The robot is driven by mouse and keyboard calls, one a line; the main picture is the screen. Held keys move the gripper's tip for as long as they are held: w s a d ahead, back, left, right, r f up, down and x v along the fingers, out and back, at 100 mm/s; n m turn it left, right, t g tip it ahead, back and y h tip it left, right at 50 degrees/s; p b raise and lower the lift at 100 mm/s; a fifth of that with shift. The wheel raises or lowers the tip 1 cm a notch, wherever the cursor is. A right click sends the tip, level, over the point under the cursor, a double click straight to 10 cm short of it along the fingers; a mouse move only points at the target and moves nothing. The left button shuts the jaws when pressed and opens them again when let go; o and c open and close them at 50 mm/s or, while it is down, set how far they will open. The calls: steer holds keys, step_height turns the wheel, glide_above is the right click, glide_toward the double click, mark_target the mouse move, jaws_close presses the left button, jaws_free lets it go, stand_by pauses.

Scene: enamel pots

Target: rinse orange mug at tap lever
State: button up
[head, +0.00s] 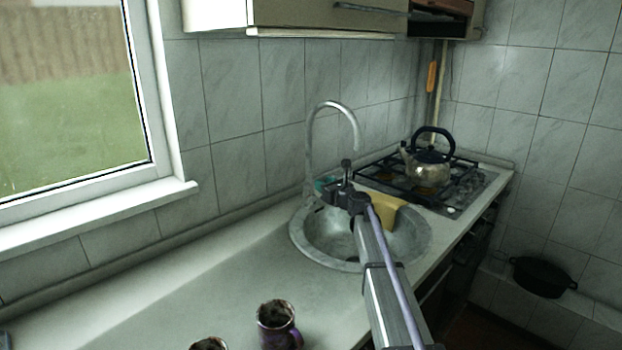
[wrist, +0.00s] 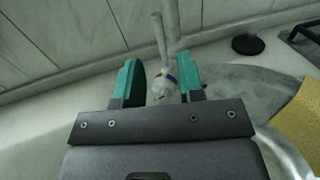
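The tap (head: 331,106) is a grey arched spout behind the round sink. In the wrist view its lever part (wrist: 162,88), with a small red and blue mark, lies between my two teal fingers. My gripper (wrist: 161,78) is open around it, with a finger on each side; I cannot tell whether either touches. In the head view my gripper (head: 325,184) is at the tap's base, and my wrist hides the lever. No plainly orange mug shows. A purple mug (head: 272,334) with dark contents stands on the counter, and another mug (head: 208,345) is cut off by the bottom edge, its colour unclear.
The round metal sink (head: 303,240) lies under my arm, with a yellow cloth-like thing (head: 388,212) over its far side. A kettle (head: 428,166) stands on the hob beyond.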

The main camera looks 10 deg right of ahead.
glide_above(311, 193)
steer(key=shift+w, duration=0.3)
steer(key=shift+c, duration=0.2)
jaws_close()
steer(key=shift+f, duration=0.1)
